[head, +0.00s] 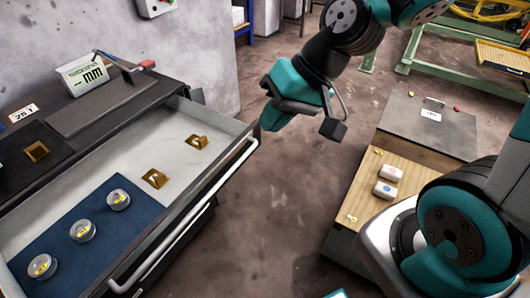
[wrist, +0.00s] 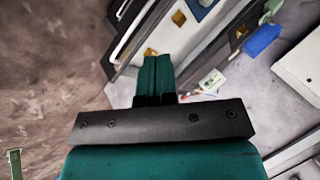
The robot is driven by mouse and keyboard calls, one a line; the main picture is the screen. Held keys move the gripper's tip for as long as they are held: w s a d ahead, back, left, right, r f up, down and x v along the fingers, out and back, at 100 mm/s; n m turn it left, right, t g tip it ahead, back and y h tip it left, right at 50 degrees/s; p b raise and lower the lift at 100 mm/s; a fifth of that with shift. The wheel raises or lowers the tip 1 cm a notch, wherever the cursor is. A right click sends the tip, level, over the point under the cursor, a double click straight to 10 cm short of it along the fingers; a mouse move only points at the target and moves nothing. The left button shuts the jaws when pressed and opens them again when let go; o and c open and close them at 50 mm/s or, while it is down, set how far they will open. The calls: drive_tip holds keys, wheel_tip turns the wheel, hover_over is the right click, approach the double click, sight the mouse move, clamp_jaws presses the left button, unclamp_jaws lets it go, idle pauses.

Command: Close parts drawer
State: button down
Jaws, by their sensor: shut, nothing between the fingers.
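The parts drawer (head: 225,126) is pulled out of the dark cabinet at left in the head view. A long pale bar handle (head: 196,207) runs along its front. Inside are two gold brackets (head: 155,179) and a blue mat (head: 73,215) with three round silver parts (head: 82,231). My gripper (head: 270,121) hangs above the floor just beyond the far right end of the drawer, apart from the handle in the picture. In the wrist view my gripper (wrist: 156,72) points up the picture, its teal fingers together and empty.
A low workbench (head: 361,180) with two small white boxes stands at right. Open floor (head: 270,220) lies between bench and drawer. A grey wall is behind the cabinet.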

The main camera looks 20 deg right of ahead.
drive_tip(key=w+d+f+m+t+b, duration=0.2)
drive_tip(key=w+d+f+m, duration=0.15)
drive_tip(key=f, duration=0.25)
drive_tip(key=w+d+f+m+t+h+b, duration=0.1)
drive_tip(key=w+d+f+m+t+b, duration=0.15)
drive_tip(key=d+f+m, duration=0.35)
drive_tip(key=w+d+f+m+t+b, duration=0.1)
drive_tip(key=w+d+f+m+b, duration=0.2)
drive_tip(key=f, duration=0.4)
drive_tip(key=w+a+f+p, duration=0.2)
drive_tip(key=w+a+f, duration=0.4)
drive_tip(key=w, duration=0.4)
drive_tip(key=shift+w+a+n, duration=0.15)
drive_tip(key=shift+w+n, duration=0.05)
drive_tip(key=shift+n, duration=0.25)
drive_tip(key=shift+w+f, duration=0.1)
